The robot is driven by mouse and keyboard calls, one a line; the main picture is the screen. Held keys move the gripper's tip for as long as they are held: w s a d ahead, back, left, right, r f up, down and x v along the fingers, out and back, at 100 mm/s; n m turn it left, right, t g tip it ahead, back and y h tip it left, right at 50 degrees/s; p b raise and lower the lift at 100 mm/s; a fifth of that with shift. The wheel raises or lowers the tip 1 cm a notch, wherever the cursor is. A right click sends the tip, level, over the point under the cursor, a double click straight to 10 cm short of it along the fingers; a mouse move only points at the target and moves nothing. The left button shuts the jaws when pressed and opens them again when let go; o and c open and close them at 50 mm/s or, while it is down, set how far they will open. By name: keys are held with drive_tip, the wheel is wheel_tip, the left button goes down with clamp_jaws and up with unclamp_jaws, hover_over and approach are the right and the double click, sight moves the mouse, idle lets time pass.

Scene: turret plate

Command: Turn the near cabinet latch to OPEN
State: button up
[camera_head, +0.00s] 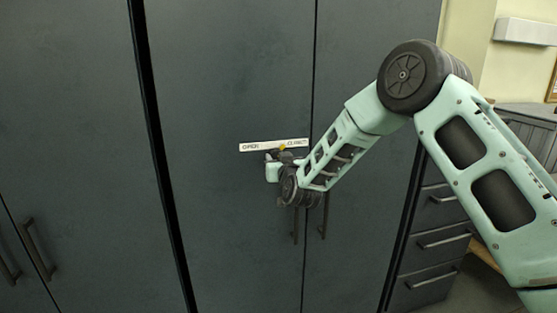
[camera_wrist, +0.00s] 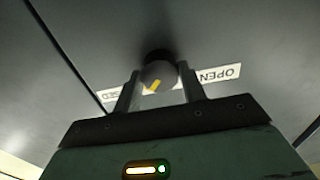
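The near cabinet latch is a round dark knob (camera_wrist: 159,72) with a yellow pointer mark, seen in the wrist view. Behind it is a white label strip (camera_head: 258,146), with OPEN at its left end and CLOSED at its right end in the head view. The label looks upside down in the wrist view, where the yellow mark points down and slightly left, towards the CLOSED side. My gripper (camera_wrist: 160,78) is at the knob, one finger on each side. The fingers are apart, with narrow gaps showing beside the knob. In the head view my wrist hides most of the latch.
Two dark vertical door handles (camera_head: 324,215) hang just below my wrist. Another cabinet with handles (camera_head: 38,250) stands at the left. A drawer unit (camera_head: 436,215) is at the right, behind my arm. The door face left of the latch is clear.

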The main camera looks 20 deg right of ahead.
drive_tip(key=shift+b, duration=0.35)
drive_tip(key=n+b, duration=0.8)
drive_tip(key=n, duration=0.9)
drive_tip(key=shift+a+n, duration=0.1)
drive_tip(key=shift+n, duration=0.2)
idle(0.4)
drive_tip(key=o, duration=1)
drive_tip(key=shift+s, duration=0.1)
drive_tip(key=s+b, duration=0.3)
drive_tip(key=s, duration=1.4)
drive_tip(key=shift+s, duration=0.15)
